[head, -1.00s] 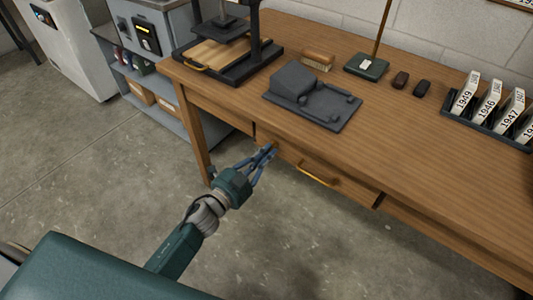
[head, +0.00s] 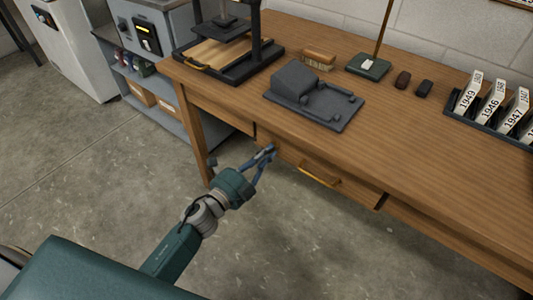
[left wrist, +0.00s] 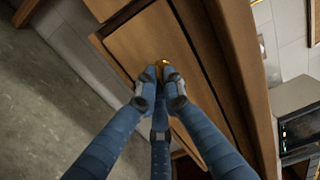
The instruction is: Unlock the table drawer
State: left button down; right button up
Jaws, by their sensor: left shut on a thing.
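The table drawer (head: 352,188) is shut in the wooden table's front, with a brass handle (head: 318,175) at its middle. My left gripper (head: 270,149) is at the left part of the drawer front. In the left wrist view its blue fingers (left wrist: 161,74) are closed together on a small brass-coloured piece (left wrist: 163,63), which looks like a key. It is mostly hidden by the fingertips, and the lock behind it cannot be made out. The drawer front also shows in the left wrist view (left wrist: 145,40). My right gripper is not in view.
On the table (head: 440,180) stand a press (head: 225,50), a dark grey device (head: 312,98), a brush (head: 319,59), a green-based stand (head: 368,66) and a rack of year cards (head: 495,105). Grey shelves (head: 150,88) stand to the left. The floor before the drawer is clear.

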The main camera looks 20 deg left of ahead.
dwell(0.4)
pick_arm(q)
jog(key=c, duration=1.9)
grip_release()
jog(key=shift+o, duration=0.2)
jog(key=v, duration=1.2)
